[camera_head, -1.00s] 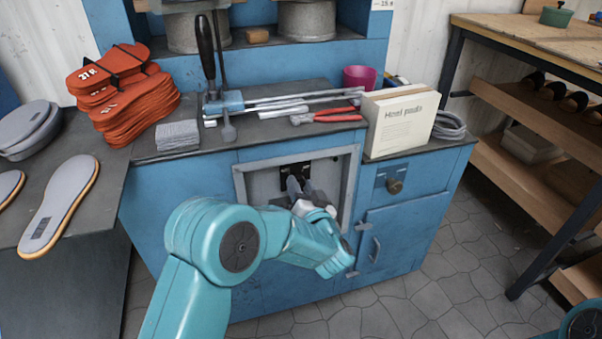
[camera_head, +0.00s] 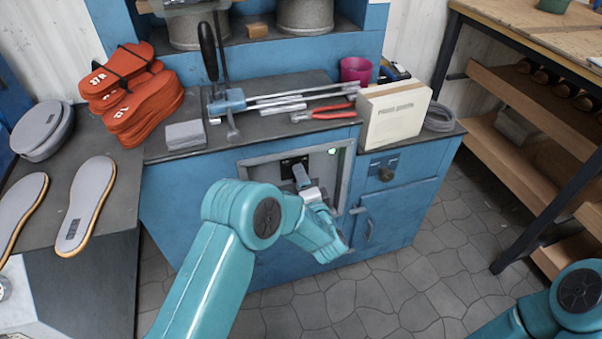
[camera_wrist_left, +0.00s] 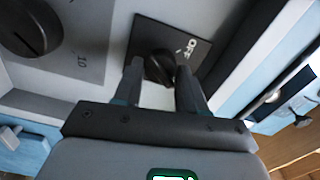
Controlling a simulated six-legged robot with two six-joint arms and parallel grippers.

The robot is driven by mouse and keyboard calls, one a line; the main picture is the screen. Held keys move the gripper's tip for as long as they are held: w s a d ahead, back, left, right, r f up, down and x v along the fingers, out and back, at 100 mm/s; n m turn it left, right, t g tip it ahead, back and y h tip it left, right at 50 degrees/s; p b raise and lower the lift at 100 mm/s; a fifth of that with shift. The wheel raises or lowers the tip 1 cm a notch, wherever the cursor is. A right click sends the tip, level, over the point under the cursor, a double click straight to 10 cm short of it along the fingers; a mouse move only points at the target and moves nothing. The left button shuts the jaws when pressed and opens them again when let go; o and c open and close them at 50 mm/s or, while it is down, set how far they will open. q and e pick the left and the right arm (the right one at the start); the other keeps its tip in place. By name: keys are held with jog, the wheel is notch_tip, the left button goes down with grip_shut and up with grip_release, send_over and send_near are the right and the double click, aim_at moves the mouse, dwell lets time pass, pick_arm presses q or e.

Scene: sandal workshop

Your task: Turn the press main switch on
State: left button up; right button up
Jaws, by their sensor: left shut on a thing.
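The press main switch (camera_wrist_left: 158,64) is a dark rotary knob on a square black plate in the left wrist view. White lettering that looks like "OFF" shows beside it. The knob sits between the two fingers of my left gripper (camera_wrist_left: 160,78), which is shut on it. In the head view the left gripper (camera_head: 302,176) reaches into the grey recessed panel (camera_head: 346,172) on the blue press front and hides most of the knob. A small green light (camera_head: 332,152) glows at the panel's upper right. My right gripper is out of view; only part of its arm shows.
A larger black dial (camera_wrist_left: 28,28) is left of the switch in the wrist view. Above the panel, the bench top holds red-handled pliers (camera_head: 325,114), a box (camera_head: 392,116) and a lever tool (camera_head: 228,100). Clear stone floor (camera_head: 400,290) lies in front.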

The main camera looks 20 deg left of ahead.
pick_arm(q)
jog(key=shift+s+f+m+p, duration=0.15)
jog(key=shift+m+p, duration=0.25)
jog(key=shift+m, duration=0.6)
jog(key=o, duration=1)
jog(key=shift+d, duration=0.1)
jog(key=p+v, duration=0.1)
jog(key=v, duration=1.5)
jog(key=shift+p, duration=0.35)
